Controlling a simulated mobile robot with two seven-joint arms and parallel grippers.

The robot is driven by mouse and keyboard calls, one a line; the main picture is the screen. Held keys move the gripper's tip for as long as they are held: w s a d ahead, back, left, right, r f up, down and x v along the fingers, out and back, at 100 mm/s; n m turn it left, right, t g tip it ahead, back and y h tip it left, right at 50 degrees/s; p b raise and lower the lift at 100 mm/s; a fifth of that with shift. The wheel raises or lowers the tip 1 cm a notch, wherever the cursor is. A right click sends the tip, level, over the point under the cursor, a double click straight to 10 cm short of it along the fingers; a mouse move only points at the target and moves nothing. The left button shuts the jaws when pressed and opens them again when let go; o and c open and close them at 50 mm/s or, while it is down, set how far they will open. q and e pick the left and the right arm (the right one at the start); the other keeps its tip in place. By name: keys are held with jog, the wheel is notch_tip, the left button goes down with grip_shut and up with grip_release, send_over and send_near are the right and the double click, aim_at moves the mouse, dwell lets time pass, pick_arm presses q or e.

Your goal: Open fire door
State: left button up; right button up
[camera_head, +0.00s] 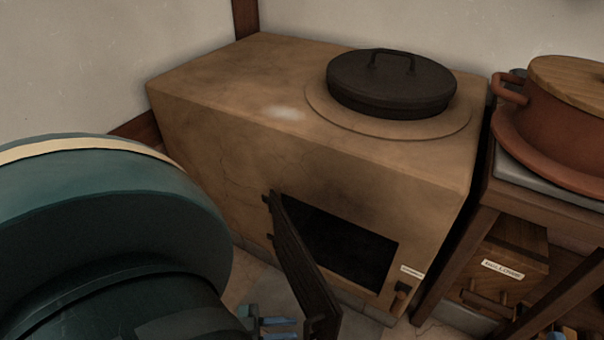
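The fire door (300,265) is a dark panel on the front of the clay stove (220,130). It is hinged at its left edge and stands swung outward, with the dark firebox opening (350,248) showing to its right. My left gripper (288,328) is at the bottom edge of the view, just left of the door's lower free end. Its two blue fingertips show apart with a gap between them, and I see nothing held. Whether they touch the door is unclear. A small blue bit at the bottom right may belong to my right gripper, but it is mostly cut off.
A black lidded pot (390,85) sits on the stove top. A latch piece (400,295) is right of the opening. A shelf stand on the right holds a reddish pot (560,120) and a labelled wooden box (505,262). My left arm covers the lower left.

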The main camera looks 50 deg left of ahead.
pick_arm(q)
jog(key=v, duration=0.8)
jog(key=shift+s, duration=0.1)
